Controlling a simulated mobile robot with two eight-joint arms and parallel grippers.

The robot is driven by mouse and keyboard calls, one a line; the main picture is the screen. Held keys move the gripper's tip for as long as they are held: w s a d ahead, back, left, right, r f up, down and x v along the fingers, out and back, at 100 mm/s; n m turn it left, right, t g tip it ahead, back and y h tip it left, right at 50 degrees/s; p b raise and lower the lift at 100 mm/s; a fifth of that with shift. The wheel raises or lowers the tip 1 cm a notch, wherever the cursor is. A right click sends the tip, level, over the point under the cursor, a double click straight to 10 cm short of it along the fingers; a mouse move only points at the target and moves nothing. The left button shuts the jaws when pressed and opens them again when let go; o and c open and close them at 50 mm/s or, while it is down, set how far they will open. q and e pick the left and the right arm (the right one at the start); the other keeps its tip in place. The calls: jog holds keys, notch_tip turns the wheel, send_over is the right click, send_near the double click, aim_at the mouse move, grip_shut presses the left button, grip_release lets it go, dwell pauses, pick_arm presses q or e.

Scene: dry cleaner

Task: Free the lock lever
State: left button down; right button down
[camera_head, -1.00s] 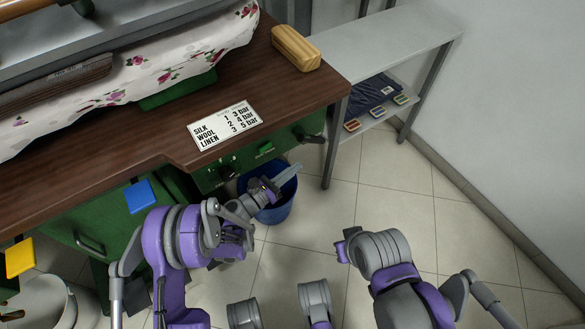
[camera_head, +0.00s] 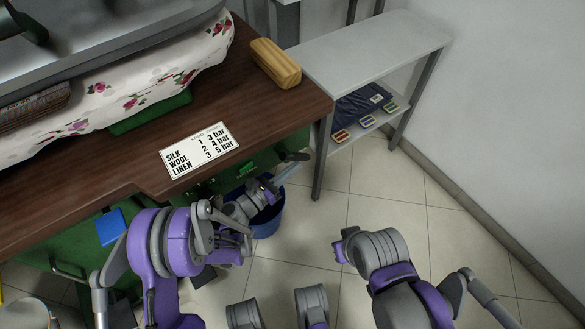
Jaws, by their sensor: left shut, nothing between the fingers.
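A green cabinet front (camera_head: 217,181) is under the brown worktop. It carries a small bright green piece (camera_head: 247,168) and, at its right end, a dark-tipped handle (camera_head: 295,156). I cannot tell for certain which of these is the lock lever. My left gripper (camera_head: 288,171) is shut and empty, just in front of the cabinet's right end. Its grey fingers point up and right, close below the dark handle; I cannot tell whether they touch. My right arm (camera_head: 375,250) is at the lower right, away from the cabinet, and its fingers do not show.
A blue bin (camera_head: 268,222) stands on the floor beneath my left gripper. The worktop (camera_head: 262,115) holds a pressure card (camera_head: 199,150) and a wooden block (camera_head: 275,63). A grey shelf (camera_head: 372,45) stands to the right. Tiled floor (camera_head: 390,200) is free there.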

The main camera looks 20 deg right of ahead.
aim_at(304, 157)
pick_arm(q)
jog(key=shift+w+d+r, duration=0.15)
jog(key=shift+d, duration=0.3)
pick_arm(e)
jog(key=shift+r, duration=0.15)
dwell(0.4)
pick_arm(q)
jog(key=shift+w+d+r+p, duration=0.3)
jog(key=shift+d+r, duration=0.3)
jog(key=shift+d, duration=0.1)
jog(key=shift+w+d+r+p, duration=0.3)
jog(key=shift+d+r, duration=0.25)
jog(key=shift+d, duration=0.15)
pick_arm(e)
jog(key=shift+s+r, duration=0.1)
jog(key=shift+r, duration=0.2)
dwell(0.9)
